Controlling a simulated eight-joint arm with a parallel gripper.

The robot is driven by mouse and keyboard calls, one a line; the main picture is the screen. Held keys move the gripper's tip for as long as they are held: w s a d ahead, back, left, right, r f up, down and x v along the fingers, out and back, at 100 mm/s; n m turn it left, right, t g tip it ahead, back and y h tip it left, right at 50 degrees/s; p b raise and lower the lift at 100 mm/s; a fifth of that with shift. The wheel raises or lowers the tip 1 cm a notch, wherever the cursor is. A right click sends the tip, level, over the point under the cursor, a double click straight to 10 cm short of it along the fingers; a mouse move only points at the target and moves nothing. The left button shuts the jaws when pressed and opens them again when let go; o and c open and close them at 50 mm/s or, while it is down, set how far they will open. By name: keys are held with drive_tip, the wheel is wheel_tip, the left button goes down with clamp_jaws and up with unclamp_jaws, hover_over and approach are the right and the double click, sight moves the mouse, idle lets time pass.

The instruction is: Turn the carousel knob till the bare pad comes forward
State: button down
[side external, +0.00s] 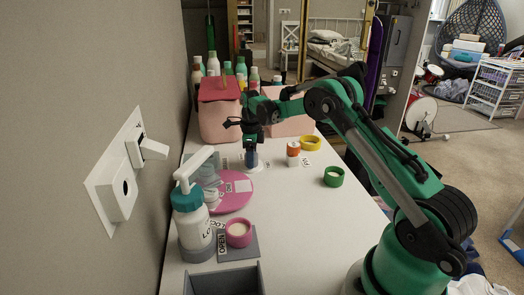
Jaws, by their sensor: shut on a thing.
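The carousel (233,199) is a flat pink disc on the white table, left of centre, with a pale pad (243,186) on its right part. Its left part is hidden behind a clear item and the pump bottle. My gripper (250,149) points down at the disc's far edge, shut on a small upright grey-blue piece (251,160), which I take to be the knob. The fingers hide most of it. I cannot tell from this view which pads are bare.
A teal-and-white pump bottle (191,222), a pink cup (238,232) and a grey tray (225,280) stand nearer. Right are an orange-capped bottle (293,158), a yellow ring (311,143) and a green ring (333,177). Pink bins (218,115) stand behind.

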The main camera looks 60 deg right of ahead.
drive_tip(key=shift+c, duration=1.5)
unclamp_jaws()
drive_tip(key=shift+r, duration=0.1)
drive_tip(key=shift+r, duration=2.75)
